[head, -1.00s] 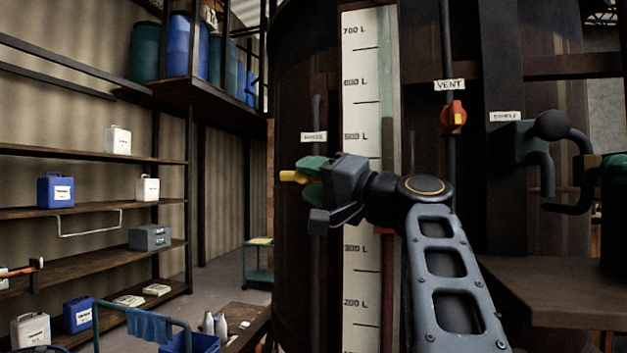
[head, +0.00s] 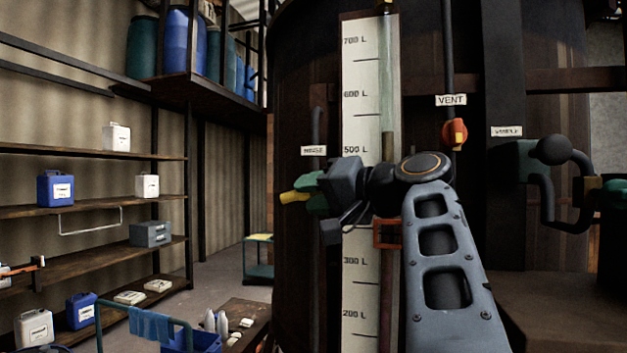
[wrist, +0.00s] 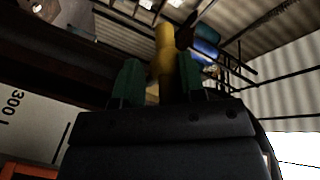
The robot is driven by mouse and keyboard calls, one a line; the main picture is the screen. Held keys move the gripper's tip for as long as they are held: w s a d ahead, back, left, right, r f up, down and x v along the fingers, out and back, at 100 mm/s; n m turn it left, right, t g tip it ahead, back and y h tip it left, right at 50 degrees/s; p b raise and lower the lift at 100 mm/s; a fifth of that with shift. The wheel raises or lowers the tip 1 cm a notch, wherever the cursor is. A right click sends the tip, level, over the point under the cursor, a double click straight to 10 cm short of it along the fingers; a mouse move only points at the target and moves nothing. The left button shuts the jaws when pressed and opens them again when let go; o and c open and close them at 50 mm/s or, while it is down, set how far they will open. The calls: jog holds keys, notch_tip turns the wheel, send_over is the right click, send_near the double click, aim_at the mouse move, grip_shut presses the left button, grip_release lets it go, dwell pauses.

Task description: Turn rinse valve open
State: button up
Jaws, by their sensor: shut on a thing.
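The rinse valve's yellow handle (head: 292,197) sticks out to the left from between the green fingertips of my gripper (head: 310,193). It hangs below a small white label (head: 313,151) on a thin dark vertical pipe on the vat (head: 300,250). The label is hard to read but looks like RINSE. In the wrist view the yellow handle (wrist: 165,45) stands between the two green fingers of my gripper (wrist: 160,82), which are shut on it. The valve body is hidden behind the gripper.
A white litre scale (head: 360,290) runs behind my gripper, with an orange-red frame (head: 387,233) on it. An orange vent valve (head: 455,134) is to the upper right, and a dark pipe loop (head: 565,190) is at far right. Shelves with canisters (head: 56,189) stand at left.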

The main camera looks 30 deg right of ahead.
jog(key=shift+r+n+g+h+p, duration=0.25)
jog(key=shift+g+h+p, duration=0.15)
jog(key=shift+g, duration=0.2)
jog(key=shift+r+n+g+h+p, duration=0.2)
jog(key=shift+n+g+h+p, duration=0.1)
jog(key=shift+g+p, duration=0.25)
jog(key=shift+w+a+n+g+h, duration=0.1)
jog(key=shift+n+g+h, duration=0.15)
jog(key=shift+g+h, duration=0.9)
jog(key=shift+g, duration=0.5)
jog(key=o, duration=0.9)
jog(key=shift+r, duration=0.1)
